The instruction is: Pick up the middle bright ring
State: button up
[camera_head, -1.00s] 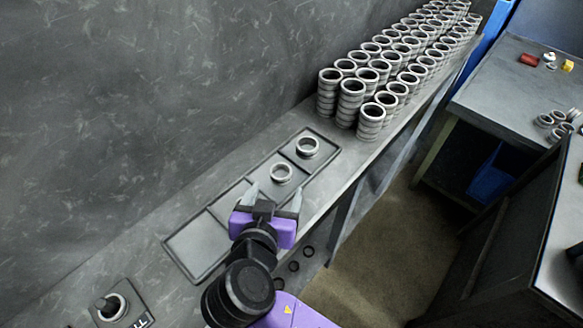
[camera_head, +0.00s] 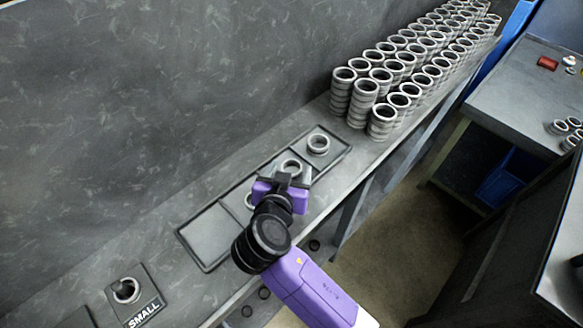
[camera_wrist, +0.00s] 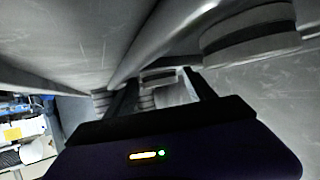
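A dark tray (camera_head: 207,237) with square compartments lies on the bench. It holds three bright rings: the middle ring (camera_head: 291,165), a ring farther back (camera_head: 318,143) and a nearer ring (camera_head: 249,200) partly hidden by my wrist. My gripper (camera_head: 285,174) is low at the middle ring, with its fingers apart and the ring's near side hidden. In the wrist view, the fingers (camera_wrist: 160,90) are spread, with pale metal partly seen between them. A large ring (camera_wrist: 250,38) shows close at upper right. I cannot tell whether a finger touches the middle ring.
Several stacks of rings (camera_head: 383,122) stand behind the tray at the bench's far end. A fixture marked SMALL (camera_head: 127,290) is at lower left. The wall (camera_head: 150,110) runs along the bench's back. A second table (camera_head: 515,95) is at right.

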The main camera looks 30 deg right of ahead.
jog(key=c, duration=1.2)
jog(key=shift+r, duration=0.1)
jog(key=shift+c, duration=0.2)
